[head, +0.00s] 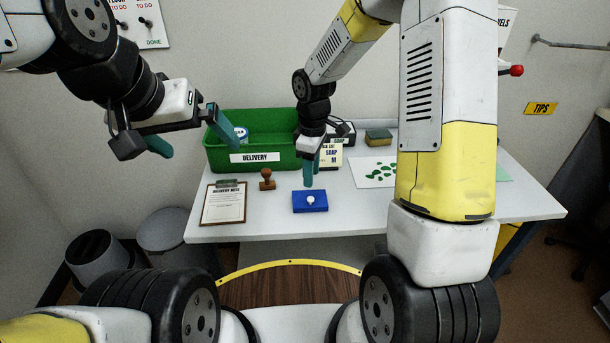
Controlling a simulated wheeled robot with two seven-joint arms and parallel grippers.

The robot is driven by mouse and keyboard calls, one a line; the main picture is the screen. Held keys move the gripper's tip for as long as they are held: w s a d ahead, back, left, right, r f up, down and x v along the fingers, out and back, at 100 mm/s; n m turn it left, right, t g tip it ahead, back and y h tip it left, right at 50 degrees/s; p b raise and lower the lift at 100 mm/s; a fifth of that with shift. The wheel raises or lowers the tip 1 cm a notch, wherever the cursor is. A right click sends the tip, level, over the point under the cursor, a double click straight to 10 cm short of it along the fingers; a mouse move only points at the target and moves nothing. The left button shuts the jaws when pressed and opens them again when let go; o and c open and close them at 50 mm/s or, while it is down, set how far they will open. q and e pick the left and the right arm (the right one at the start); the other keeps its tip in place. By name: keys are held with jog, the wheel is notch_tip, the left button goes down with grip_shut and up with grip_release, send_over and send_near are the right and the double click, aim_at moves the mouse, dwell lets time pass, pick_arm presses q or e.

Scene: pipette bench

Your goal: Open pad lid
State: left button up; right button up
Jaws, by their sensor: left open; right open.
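The blue pad (320,204) lies on the white table, near its front edge. Its lid is down, with a round white knob (311,199) on top. My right gripper (313,176) points down just above and behind the pad, with its teal fingers close to the far edge of the lid. From this angle I cannot tell whether a finger touches it. My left gripper (184,130) is open and empty, raised in the air at the left, in front of the green box and well away from the pad.
A green delivery box (214,160) stands at the back left. A wooden stamp (267,179) and a delivery note clipboard (224,203) lie left of the pad. A soap card (331,155), a sponge (378,137) and a sheet with green marks (362,182) are behind and right.

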aim_at(310, 199)
notch_tip(310, 199, down, 8)
jog(key=shift+r, duration=0.1)
dwell(0.4)
grip_shut()
jog(key=shift+s, duration=0.1)
dwell(1.2)
